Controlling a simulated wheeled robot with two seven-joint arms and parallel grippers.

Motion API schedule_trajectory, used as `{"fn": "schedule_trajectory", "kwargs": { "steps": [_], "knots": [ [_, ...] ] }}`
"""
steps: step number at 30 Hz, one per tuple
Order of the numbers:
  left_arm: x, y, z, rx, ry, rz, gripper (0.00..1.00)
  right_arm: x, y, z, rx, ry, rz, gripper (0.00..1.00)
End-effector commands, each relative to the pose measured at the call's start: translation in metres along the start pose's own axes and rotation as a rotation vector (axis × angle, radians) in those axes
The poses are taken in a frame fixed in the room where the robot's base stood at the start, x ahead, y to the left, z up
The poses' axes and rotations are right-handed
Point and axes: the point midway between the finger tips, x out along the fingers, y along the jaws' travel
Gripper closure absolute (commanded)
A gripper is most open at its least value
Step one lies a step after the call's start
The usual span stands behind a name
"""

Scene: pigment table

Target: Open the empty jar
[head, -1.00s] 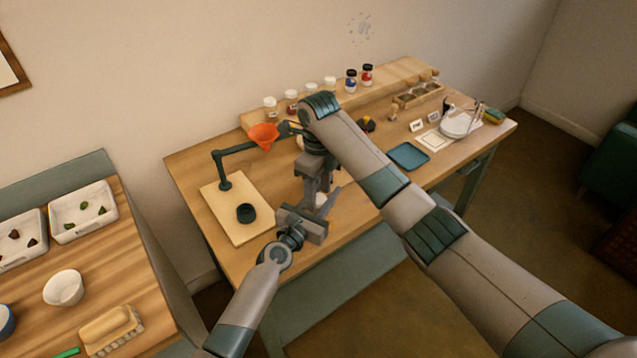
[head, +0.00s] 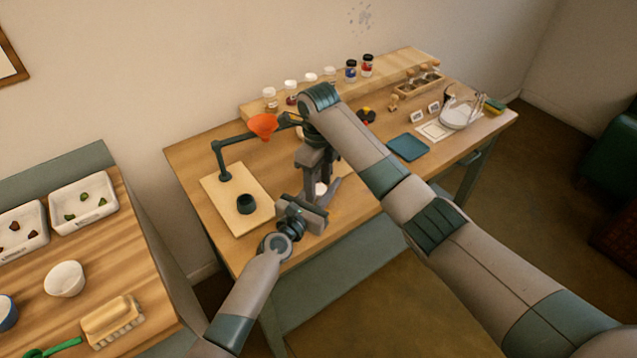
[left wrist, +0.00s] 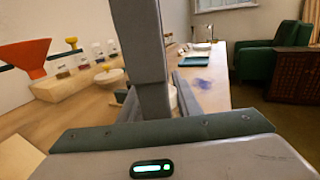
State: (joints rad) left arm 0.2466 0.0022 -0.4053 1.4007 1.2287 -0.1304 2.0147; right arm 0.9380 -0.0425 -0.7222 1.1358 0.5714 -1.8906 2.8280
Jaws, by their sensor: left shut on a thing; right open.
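A small whitish jar (head: 321,188) shows only in part between my two grippers in the head view, near the front of the table. My left gripper (head: 328,192) comes in low from the left and is shut on it. In the left wrist view a pale rounded part of the jar (left wrist: 172,97) shows between the fingers, behind a grey upright part of my right gripper. My right gripper (head: 316,172) points down from above at the jar and is open. Its fingertips are largely hidden, and I cannot tell whether they touch the jar or its lid.
Several jars stand on the back shelf (head: 395,69). A blue tray (head: 408,147) lies to the right. The table's front edge is close to my left gripper.

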Motion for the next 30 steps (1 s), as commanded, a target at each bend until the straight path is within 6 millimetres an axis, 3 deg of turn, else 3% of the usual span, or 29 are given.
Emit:
{"fn": "schedule_trajectory", "kwargs": {
  "steps": [5, 16, 25, 26, 28, 30],
  "knots": [
    [-0.001, 0.0, -0.003, 0.0, 0.005, -0.001, 1.0, -0.006, 0.0, 0.001, -0.001, -0.002, -0.001, 0.5],
    [-0.001, 0.0, -0.003, 0.0, 0.005, -0.001, 1.0, -0.042, 0.0, 0.0, -0.001, -0.001, 0.0, 0.5],
    [-0.001, 0.0, -0.003, 0.0, 0.005, -0.001, 1.0, -0.045, 0.0, 0.0, 0.0, 0.0, 0.0, 0.5],
    [-0.001, 0.0, -0.003, 0.0, 0.005, -0.001, 0.65, -0.045, 0.0, 0.0, 0.0, 0.0, 0.0, 0.5],
    [-0.001, 0.0, -0.003, 0.0, 0.004, -0.001, 0.48, -0.045, 0.0, 0.0, 0.0, 0.0, 0.0, 0.5],
    [-0.001, 0.0, -0.002, 0.0, 0.003, -0.001, 0.48, -0.045, 0.0, 0.0, 0.0, 0.0, 0.0, 0.5]
  ]
}}
